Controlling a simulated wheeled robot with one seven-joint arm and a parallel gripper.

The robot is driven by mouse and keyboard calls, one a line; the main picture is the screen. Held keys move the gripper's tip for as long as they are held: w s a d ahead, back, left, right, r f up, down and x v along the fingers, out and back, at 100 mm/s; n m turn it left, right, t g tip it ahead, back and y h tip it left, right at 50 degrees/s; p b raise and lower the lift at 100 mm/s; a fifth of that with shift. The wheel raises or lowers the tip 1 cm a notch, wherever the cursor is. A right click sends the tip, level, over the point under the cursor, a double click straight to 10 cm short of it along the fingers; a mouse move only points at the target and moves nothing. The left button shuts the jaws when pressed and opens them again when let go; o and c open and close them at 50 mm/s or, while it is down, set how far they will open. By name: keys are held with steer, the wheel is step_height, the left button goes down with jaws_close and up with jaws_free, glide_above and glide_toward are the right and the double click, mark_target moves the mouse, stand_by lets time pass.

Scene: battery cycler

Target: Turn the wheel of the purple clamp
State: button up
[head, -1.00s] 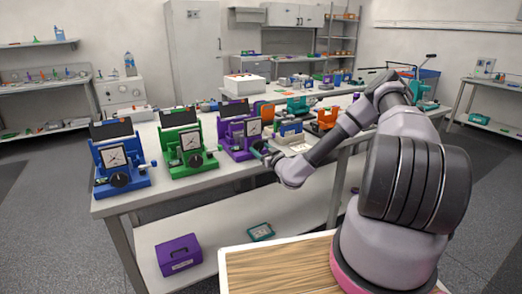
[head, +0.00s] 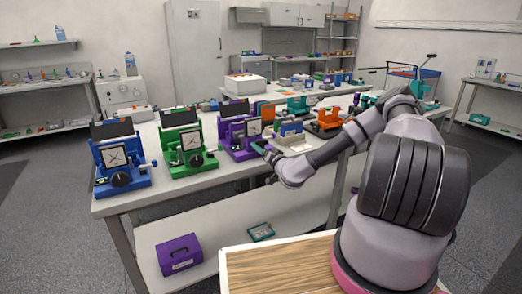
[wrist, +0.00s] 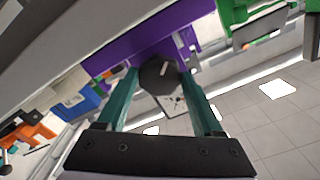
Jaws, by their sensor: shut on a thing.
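The purple clamp (head: 229,137) stands on the workbench, right of the green one, with a square dial on its front. In the head view my gripper (head: 264,149) is at its lower front and hides the wheel. In the wrist view the purple body (wrist: 135,45) lies across the top, tilted. The dark, faceted wheel (wrist: 159,77) with a pale mark sits between the two teal fingers of my gripper (wrist: 158,80). The fingers are shut on the wheel, one on each side. Part of the dial shows behind the wheel.
A green clamp (head: 185,141) and a blue clamp (head: 122,158) stand to the left on the same bench (head: 163,187). Orange and teal devices stand to the right, near my arm. A purple box (head: 178,254) lies on the lower shelf.

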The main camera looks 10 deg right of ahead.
steer(key=shift+s+f, duration=0.1)
stand_by(0.3)
steer(key=o, duration=1.4)
steer(key=shift+c, duration=0.2)
steer(key=v, duration=1)
steer(key=shift+s+d, duration=0.15)
steer(key=shift+s, duration=0.2)
